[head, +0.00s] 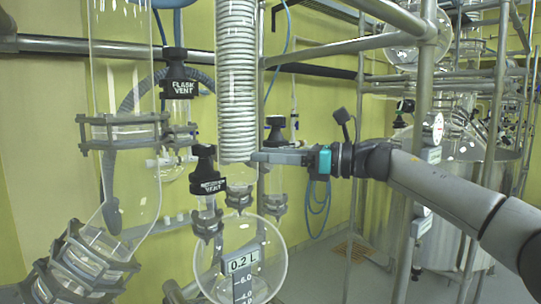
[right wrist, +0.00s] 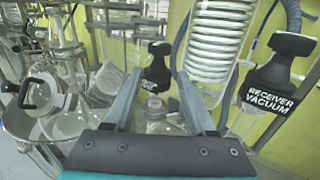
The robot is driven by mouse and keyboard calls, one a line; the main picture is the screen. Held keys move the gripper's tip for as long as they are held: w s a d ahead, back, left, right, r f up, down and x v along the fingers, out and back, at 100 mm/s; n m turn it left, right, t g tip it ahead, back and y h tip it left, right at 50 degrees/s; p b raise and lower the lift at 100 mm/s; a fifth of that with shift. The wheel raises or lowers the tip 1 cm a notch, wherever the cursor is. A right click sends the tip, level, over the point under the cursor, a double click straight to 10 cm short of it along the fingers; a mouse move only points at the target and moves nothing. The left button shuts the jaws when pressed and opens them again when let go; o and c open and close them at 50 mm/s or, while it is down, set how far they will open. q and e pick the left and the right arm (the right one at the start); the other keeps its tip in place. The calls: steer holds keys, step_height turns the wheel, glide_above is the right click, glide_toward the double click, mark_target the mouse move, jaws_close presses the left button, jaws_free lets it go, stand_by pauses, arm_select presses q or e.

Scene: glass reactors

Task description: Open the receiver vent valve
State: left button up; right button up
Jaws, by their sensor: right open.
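The receiver vent valve (head: 207,170) has a black knob with a white-lettered tag. It stands upright on a glass neck above the round receiver flask (head: 240,262) in the head view. My right gripper (head: 256,156) reaches in from the right, level with the knob's top, with its fingertips right of it and a gap between. In the right wrist view its two fingers are spread apart with nothing held. A black knob (right wrist: 158,68) shows beyond and between the fingertips; its tag is mostly hidden, so I cannot tell which valve it is. My left gripper is not in view.
The glass coil condenser (head: 237,80) hangs just above the right fingertips. The flask vent valve (head: 179,80) is up to the left. The receiver vacuum valve (right wrist: 275,85) is at the right in the wrist view. Metal frame poles (head: 424,90) stand near my right arm.

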steer(key=o, duration=0.4)
arm_select(q)
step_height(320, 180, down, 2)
steer(key=shift+b, duration=1)
arm_select(e)
steer(key=v, duration=0.8)
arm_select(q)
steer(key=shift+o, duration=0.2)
